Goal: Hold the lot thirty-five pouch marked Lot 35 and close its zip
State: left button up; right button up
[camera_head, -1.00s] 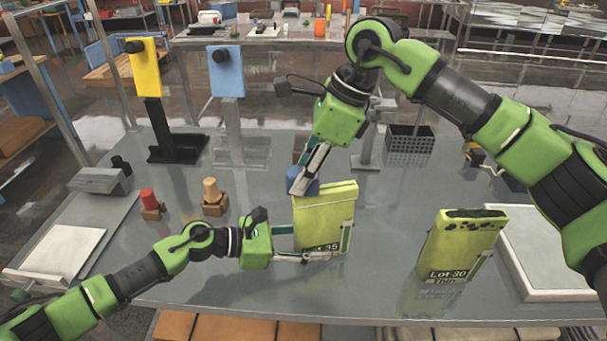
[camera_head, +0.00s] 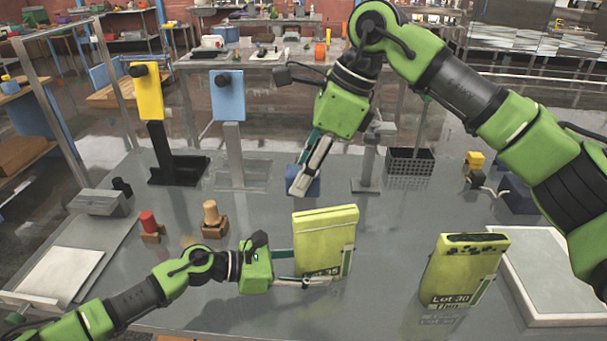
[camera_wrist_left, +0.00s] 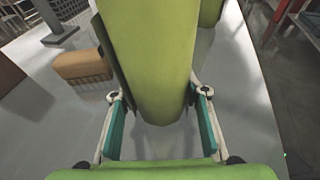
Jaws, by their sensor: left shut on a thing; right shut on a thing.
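The Lot 35 pouch (camera_head: 325,235) is yellow-green and stands upright on the grey table, its label partly hidden. Its top edge looks flat, with no opening visible. My left gripper (camera_head: 305,268) is shut on its lower part from the left; in the left wrist view the pouch (camera_wrist_left: 150,60) fills the space between the fingers (camera_wrist_left: 160,125). My right gripper (camera_head: 303,178) points down behind and above the pouch's top left corner, shut on a small blue block (camera_head: 313,189). In the picture a gap shows between block and pouch.
The Lot 30 pouch (camera_head: 464,270) stands to the right, its top open on dark contents. Red (camera_head: 148,222) and tan (camera_head: 211,215) pegs stand left, with yellow (camera_head: 147,95) and blue (camera_head: 226,95) posts behind. A dark basket (camera_head: 410,162) is at the back.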

pick_arm(q)
jog(key=o, duration=0.9)
